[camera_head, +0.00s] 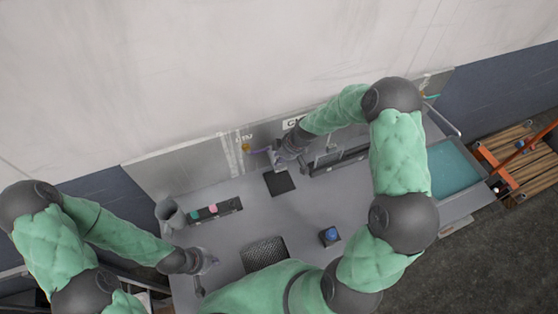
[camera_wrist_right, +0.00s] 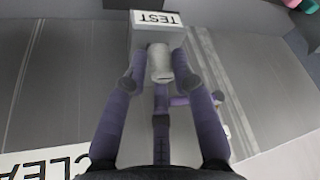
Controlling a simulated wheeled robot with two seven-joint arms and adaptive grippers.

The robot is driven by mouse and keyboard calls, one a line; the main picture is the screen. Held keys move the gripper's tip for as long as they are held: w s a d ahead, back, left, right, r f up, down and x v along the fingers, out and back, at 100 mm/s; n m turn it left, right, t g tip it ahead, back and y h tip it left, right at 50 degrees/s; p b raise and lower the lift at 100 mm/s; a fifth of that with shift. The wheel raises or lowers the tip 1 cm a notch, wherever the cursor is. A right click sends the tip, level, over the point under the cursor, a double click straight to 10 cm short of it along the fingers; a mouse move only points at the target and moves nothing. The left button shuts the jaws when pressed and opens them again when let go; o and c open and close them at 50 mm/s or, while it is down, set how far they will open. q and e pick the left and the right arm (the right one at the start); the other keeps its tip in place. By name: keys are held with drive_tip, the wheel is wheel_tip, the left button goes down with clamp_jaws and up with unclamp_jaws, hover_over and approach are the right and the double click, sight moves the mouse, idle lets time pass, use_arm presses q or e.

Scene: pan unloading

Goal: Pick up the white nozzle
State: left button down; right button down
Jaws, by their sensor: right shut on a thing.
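The white nozzle (camera_wrist_right: 160,63) shows in the right wrist view as a short pale cylinder just below a grey box with a TEST label. My right gripper (camera_wrist_right: 159,85) has its purple fingers on both sides of it and is shut on it. In the head view my right gripper (camera_head: 262,151) is at the back panel near the TEST label; the nozzle cannot be made out there. My left gripper (camera_head: 208,261) is low over the left front of the table, and its fingers are too small to judge.
On the grey table are a grey cup (camera_head: 170,214), a black tray (camera_head: 232,205) with small coloured pieces, a black square (camera_head: 279,182), a mesh piece (camera_head: 265,252) and a blue button (camera_head: 331,235). A teal basin (camera_head: 455,168) is at the right.

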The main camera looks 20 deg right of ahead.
use_arm(q)
drive_tip(key=shift+f, duration=0.2)
use_arm(e)
drive_tip(key=shift+r, duration=0.45)
use_arm(q)
drive_tip(key=shift+f+b, duration=0.4)
drive_tip(key=shift+b, duration=0.2)
use_arm(e)
drive_tip(key=shift+r, duration=0.95)
use_arm(q)
drive_tip(key=shift+f+b, duration=0.9)
drive_tip(key=shift+f, duration=0.1)
use_arm(e)
drive_tip(key=s+a+r, duration=0.8)
drive_tip(key=s+r, duration=0.2)
drive_tip(key=s, duration=0.1)
drive_tip(key=shift+s, duration=0.3)
